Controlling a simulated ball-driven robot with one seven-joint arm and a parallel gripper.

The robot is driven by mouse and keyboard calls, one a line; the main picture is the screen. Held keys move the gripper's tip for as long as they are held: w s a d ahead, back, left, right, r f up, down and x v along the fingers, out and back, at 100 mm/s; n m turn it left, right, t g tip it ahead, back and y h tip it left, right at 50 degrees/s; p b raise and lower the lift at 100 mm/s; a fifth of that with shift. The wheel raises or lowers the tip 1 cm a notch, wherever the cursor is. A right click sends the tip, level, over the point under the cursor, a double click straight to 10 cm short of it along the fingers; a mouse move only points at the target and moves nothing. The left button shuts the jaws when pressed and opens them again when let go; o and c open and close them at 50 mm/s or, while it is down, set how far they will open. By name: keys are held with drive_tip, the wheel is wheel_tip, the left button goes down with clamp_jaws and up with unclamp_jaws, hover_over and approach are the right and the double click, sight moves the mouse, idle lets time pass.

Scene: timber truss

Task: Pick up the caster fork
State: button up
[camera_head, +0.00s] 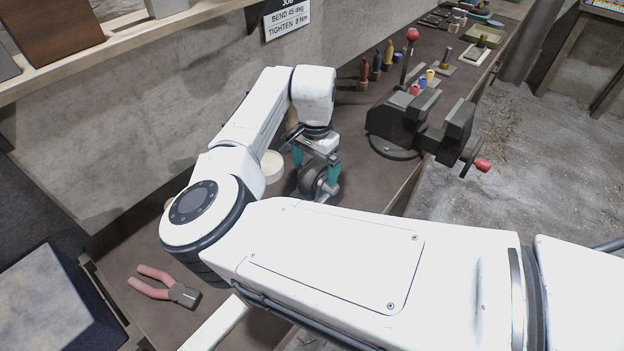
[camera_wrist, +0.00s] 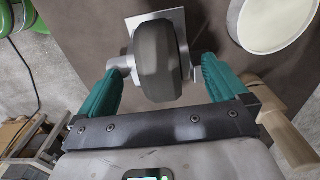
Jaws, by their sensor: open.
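The caster fork (camera_head: 328,190) lies on the brown bench, with a dark wheel (camera_head: 311,181) in it. In the wrist view its pale metal plate (camera_wrist: 133,24) shows behind the wheel (camera_wrist: 158,62), and axle ends stick out on both sides. My gripper (camera_head: 316,166) is open and pointed down over the caster. In the wrist view its teal fingers (camera_wrist: 160,76) stand on either side of the wheel, with a gap visible at the right finger. The left fingertip is close to the axle end; I cannot tell whether it touches.
A round cream dish (camera_head: 271,166) is close beside the caster. A dark vise (camera_head: 402,125) stands to the right. Red-handled pliers (camera_head: 168,288) lie at the front left. Screwdrivers (camera_head: 377,64) stand along the wall. A wooden handle (camera_wrist: 290,140) is near the right finger.

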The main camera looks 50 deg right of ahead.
drive_tip(key=shift+f, duration=0.2)
drive_tip(key=shift+c, duration=0.2)
drive_tip(key=shift+a+f, duration=0.1)
drive_tip(key=shift+f, duration=0.05)
drive_tip(key=c, duration=1.8)
drive_tip(key=shift+o, duration=0.2)
